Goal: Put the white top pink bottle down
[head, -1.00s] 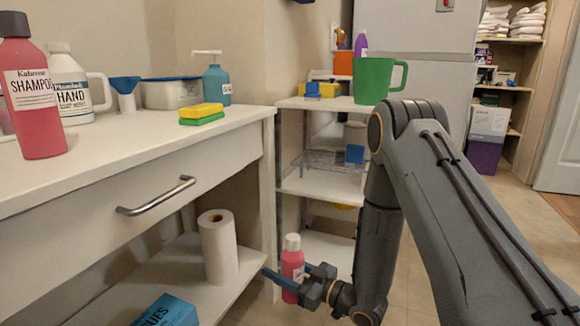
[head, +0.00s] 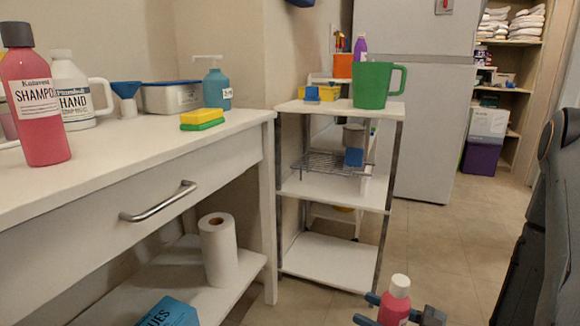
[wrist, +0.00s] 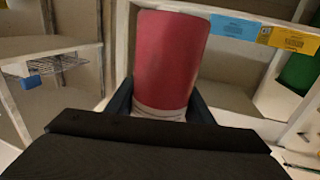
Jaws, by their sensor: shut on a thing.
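The pink bottle with the white top (head: 394,308) is at the bottom edge of the head view, its lower part cut off. It looks upright. My gripper (head: 369,309) is shut around it, with blue fingers reaching past it to the left. What lies directly under the bottle is out of view.
A white shelf unit (head: 325,262) stands behind and left of the bottle; its bottom board is bare. Its upper boards hold a green mug (head: 371,83), a wire rack (head: 325,164) and a blue box (head: 354,157). A white table (head: 130,165) with a drawer is at left. Open floor (head: 440,240) lies right.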

